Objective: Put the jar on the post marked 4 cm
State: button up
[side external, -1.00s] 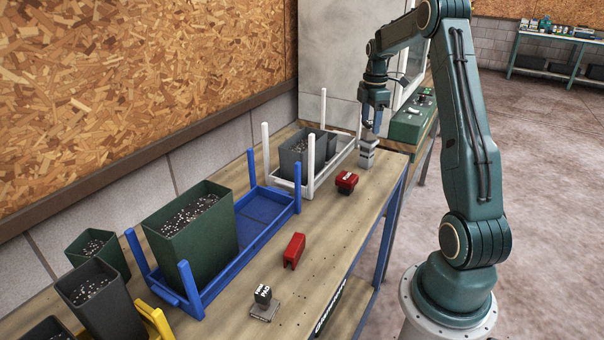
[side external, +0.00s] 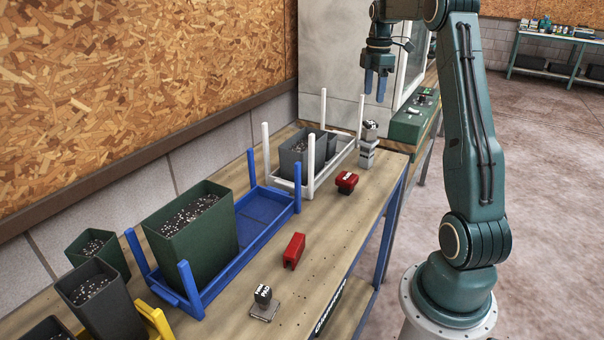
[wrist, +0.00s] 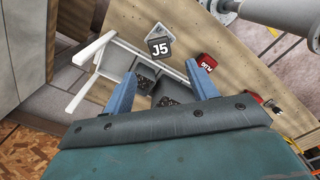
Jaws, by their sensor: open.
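A small dark jar (side external: 370,127) with a white-marked top sits upright on a stepped grey post (side external: 366,155) near the far end of the bench. In the wrist view the jar's lid (wrist: 160,47) reads J5, and the edge of the post's light top (wrist: 163,30) shows under it. No height mark is readable on the post. My gripper (side external: 375,88) is above the jar, apart from it, with its blue fingers open and empty. The open fingers also show in the wrist view (wrist: 160,76).
A red-topped block (side external: 347,179), a red block (side external: 294,249) and a dark labelled piece (side external: 263,294) on a low grey plate line the bench. A white rack (side external: 322,174) with grey pots and a blue rack (side external: 266,208) with a green pot (side external: 200,250) stand behind.

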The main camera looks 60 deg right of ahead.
dwell(0.3)
jog(key=a+r+m+t+h, duration=0.1)
jog(key=a+r+m, duration=0.15)
jog(key=a, duration=0.95)
jog(key=a+r+m+t, duration=0.15)
jog(key=a+r, duration=0.25)
jog(key=a, duration=0.8)
jog(key=s+a+f+m+t, duration=0.1)
jog(key=s+a+f+m, duration=0.1)
jog(key=s+a, duration=0.4)
jog(key=s+a+f+m+t+y, duration=0.1)
jog(key=s+a+f+m+t, duration=0.1)
jog(key=s+a, duration=0.5)
jog(key=a+f+m, duration=0.1)
jog(key=a, duration=0.3)
jog(key=shift+a+f, duration=0.25)
jog(key=shift+f, duration=0.1)
